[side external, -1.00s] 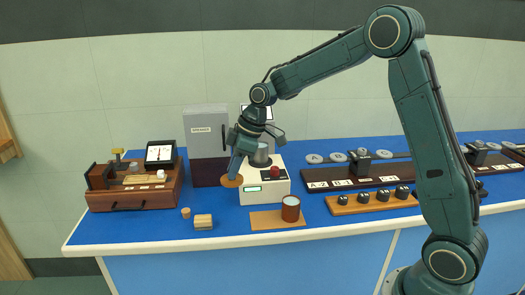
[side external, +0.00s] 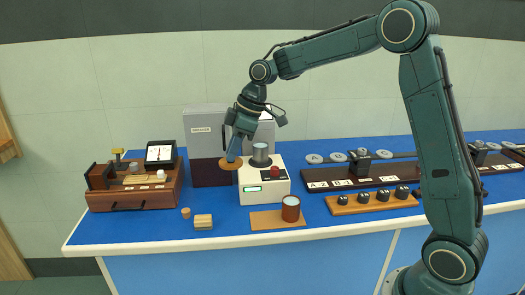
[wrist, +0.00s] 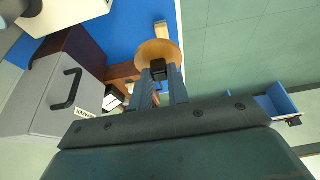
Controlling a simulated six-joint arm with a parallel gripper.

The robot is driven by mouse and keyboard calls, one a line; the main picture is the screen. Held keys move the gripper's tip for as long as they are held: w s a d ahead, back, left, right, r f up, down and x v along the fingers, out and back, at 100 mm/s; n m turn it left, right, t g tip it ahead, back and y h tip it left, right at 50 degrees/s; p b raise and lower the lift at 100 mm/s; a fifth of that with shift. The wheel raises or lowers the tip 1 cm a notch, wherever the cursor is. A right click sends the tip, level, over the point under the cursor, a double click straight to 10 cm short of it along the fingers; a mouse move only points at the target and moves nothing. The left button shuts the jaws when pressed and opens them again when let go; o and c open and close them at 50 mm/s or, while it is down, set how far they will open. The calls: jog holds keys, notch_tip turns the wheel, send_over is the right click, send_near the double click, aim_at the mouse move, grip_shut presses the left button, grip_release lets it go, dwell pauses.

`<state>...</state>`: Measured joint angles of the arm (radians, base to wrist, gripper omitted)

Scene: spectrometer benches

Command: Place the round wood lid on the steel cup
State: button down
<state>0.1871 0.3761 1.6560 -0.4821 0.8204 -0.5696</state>
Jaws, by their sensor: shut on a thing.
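The round wood lid (side external: 230,163) is held in my gripper (side external: 233,154), tilted, in the air just left of the white instrument. In the wrist view the lid (wrist: 158,52) shows beyond my fingertips (wrist: 160,72), with a dark knob between them. The steel cup (side external: 260,154) stands upright on top of the white instrument, to the right of the lid and apart from it.
The white instrument (side external: 264,185) has a red knob (side external: 275,170) on it. A grey cabinet (side external: 205,145) stands behind. A wooden balance box (side external: 135,190) is at left. A brown-red jar (side external: 291,208) stands on a mat (side external: 262,221) in front. A wood block (side external: 203,221) lies front left.

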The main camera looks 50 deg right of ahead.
jog(key=shift+d, duration=0.1)
jog(key=w+d+r+m, duration=0.2)
jog(key=w+d, duration=0.3)
jog(key=d, duration=0.5)
jog(key=r+m+h, duration=0.2)
jog(key=m, duration=0.1)
send_over(257, 144)
jog(key=s, duration=0.2)
jog(key=shift+d+f+t, duration=0.2)
jog(key=shift+d+t, duration=0.15)
jog(key=shift+t, duration=0.05)
jog(key=shift+n+y, duration=0.3)
jog(key=shift+f, duration=4)
jog(key=shift+f, duration=0.1)
jog(key=c, duration=1.3)
grip_release()
jog(key=shift+c, duration=0.2)
